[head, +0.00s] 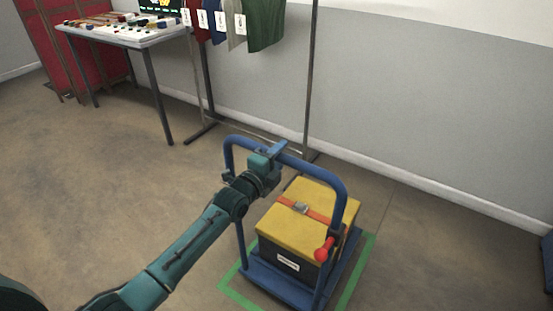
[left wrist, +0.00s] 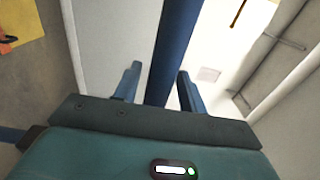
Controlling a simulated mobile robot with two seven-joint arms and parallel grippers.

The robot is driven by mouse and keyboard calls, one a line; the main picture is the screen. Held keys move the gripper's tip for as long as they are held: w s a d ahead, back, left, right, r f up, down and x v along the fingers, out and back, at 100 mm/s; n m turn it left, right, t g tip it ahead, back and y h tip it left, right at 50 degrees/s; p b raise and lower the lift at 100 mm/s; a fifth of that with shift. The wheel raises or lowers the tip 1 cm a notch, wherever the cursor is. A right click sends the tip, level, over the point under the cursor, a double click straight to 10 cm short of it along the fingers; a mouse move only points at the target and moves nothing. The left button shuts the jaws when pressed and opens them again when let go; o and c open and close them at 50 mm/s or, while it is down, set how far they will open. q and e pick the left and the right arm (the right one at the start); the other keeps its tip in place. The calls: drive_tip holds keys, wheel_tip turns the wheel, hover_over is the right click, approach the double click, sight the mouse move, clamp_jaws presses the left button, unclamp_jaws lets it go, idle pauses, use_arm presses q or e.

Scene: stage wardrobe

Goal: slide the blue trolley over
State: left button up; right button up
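The blue trolley (head: 343,185) stands on the floor in the lower middle of the head view. It carries a dark box with a yellow lid (head: 288,229) and an orange strap. A red knob (head: 324,250) shows by its handle frame. My left gripper (head: 270,152) is at the top bar of the handle. In the left wrist view a blue bar (left wrist: 167,45) lies between the two parted fingers (left wrist: 158,82), with narrow gaps visible beside it. My right gripper is not in view.
Green tape (head: 236,291) marks the floor around the trolley base. A clothes rack (head: 310,80) with hanging garments stands behind, near the grey wall (head: 430,120). A table (head: 150,39) with small items stands back left. Floor is clear to the left and right.

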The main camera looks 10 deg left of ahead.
use_arm(q)
clamp_jaws()
drive_tip(key=shift+r, duration=0.1)
idle(1.0)
